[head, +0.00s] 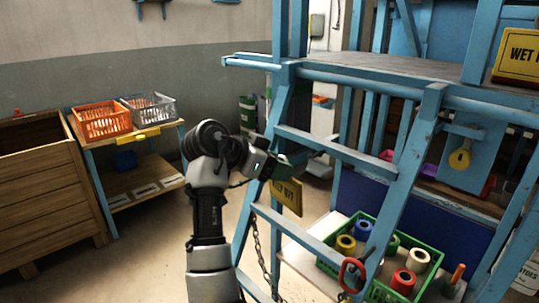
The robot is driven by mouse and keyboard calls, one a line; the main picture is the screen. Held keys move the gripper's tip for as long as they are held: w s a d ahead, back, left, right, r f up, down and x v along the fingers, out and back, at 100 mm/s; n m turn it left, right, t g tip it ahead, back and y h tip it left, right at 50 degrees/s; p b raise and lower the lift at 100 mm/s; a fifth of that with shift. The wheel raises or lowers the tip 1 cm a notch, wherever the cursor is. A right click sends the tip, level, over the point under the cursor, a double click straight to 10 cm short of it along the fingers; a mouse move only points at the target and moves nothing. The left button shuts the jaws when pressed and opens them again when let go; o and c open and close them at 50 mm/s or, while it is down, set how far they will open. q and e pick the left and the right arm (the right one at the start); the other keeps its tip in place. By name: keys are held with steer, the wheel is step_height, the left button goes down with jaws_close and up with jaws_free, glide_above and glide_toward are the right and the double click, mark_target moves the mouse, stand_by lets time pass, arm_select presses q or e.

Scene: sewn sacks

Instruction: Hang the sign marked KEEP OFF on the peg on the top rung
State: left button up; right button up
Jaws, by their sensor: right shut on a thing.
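The yellow KEEP OFF sign (287,195) hangs tilted in front of the blue ladder's left rail. My right gripper (282,170) is shut on it at its upper edge, and the fingers are partly hidden by the wrist. The sign is below the ladder's upper visible rung (338,149) and above the lower rung (298,232). I cannot make out a peg on the upper rung. I cannot tell whether the sign touches the ladder. My left gripper is not in view.
A platform (400,68) tops the ladder, with a yellow WET sign (517,55) at right. A green crate (325,262) of spools stands behind the ladder. A chain (259,255) and red carabiner (351,270) hang low. A shelf with orange (101,119) and grey baskets (150,108) is left.

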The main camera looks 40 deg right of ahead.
steer(key=shift+s+d+f, duration=0.15)
steer(key=shift+d, duration=0.6)
steer(key=shift+w+d+f+b, duration=0.15)
steer(key=shift+d+b, duration=0.05)
steer(key=shift+d, duration=0.9)
steer(key=shift+w+d+f+b, duration=0.1)
steer(key=shift+d+b, duration=0.1)
steer(key=shift+d, duration=0.85)
steer(key=shift+s, duration=0.1)
steer(key=shift+d, duration=0.1)
steer(key=shift+d+p, duration=0.4)
steer(key=shift+d, duration=0.25)
steer(key=shift+d, duration=0.2)
steer(key=shift+d, duration=0.65)
steer(key=shift+d, duration=0.25)
